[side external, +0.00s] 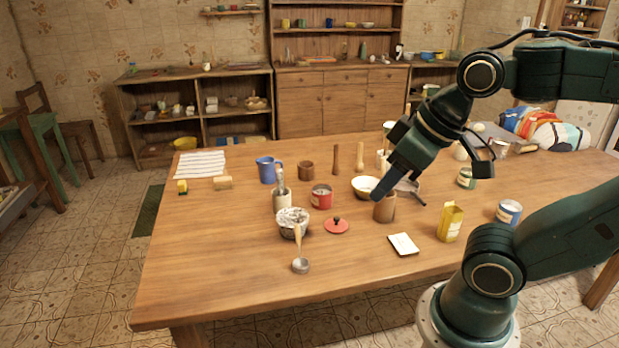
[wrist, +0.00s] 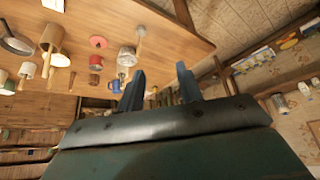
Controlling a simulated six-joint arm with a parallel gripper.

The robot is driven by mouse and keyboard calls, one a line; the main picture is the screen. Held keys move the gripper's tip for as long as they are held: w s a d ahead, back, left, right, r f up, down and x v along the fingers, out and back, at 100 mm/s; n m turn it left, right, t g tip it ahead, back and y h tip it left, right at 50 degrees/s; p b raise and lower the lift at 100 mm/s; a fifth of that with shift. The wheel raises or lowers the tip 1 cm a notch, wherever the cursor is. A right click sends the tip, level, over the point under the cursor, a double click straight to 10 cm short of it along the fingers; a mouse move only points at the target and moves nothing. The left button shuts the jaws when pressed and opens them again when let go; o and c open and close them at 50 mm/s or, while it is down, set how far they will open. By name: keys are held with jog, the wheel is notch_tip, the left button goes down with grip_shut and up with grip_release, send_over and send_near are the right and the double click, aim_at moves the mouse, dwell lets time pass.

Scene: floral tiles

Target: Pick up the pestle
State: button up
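Two upright wooden, pestle-like pieces stand near the table's middle: a dark brown one (side external: 336,160) and a lighter one (side external: 360,156). A pale cup (side external: 282,201) to their front left holds a grey, thick-ended handle (side external: 281,178), which may also be a pestle. I cannot tell which is meant. My gripper (side external: 378,196) is over the table, right of these pieces, close to a brown cup (side external: 384,210) and a cream bowl (side external: 365,187) in the picture. In the wrist view, my gripper (wrist: 160,80) has its two blue fingers spread with nothing between them.
A blue mug (side external: 267,170), red tin (side external: 321,197), small brown pot (side external: 306,170), bowl with pale contents (side external: 291,223) and red lid (side external: 337,226) crowd the middle-left. A yellow carton (side external: 450,222) and blue tin (side external: 508,212) stand right. The table's front left (side external: 200,270) is clear.

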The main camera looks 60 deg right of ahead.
jog(key=shift+o, duration=1.3)
jog(key=w+d+r+g, duration=0.15)
jog(key=w+d, duration=0.35)
jog(key=w, duration=0.7)
jog(key=w+d+r+g, duration=0.1)
jog(key=w+d+r, duration=0.25)
jog(key=w, duration=0.95)
jog(key=w+d+f+m+g, duration=0.1)
jog(key=w+d+f, duration=1.3)
jog(key=d+f, duration=0.3)
jog(key=shift+w+d+f, duration=0.3)
jog(key=shift+d, duration=0.4)
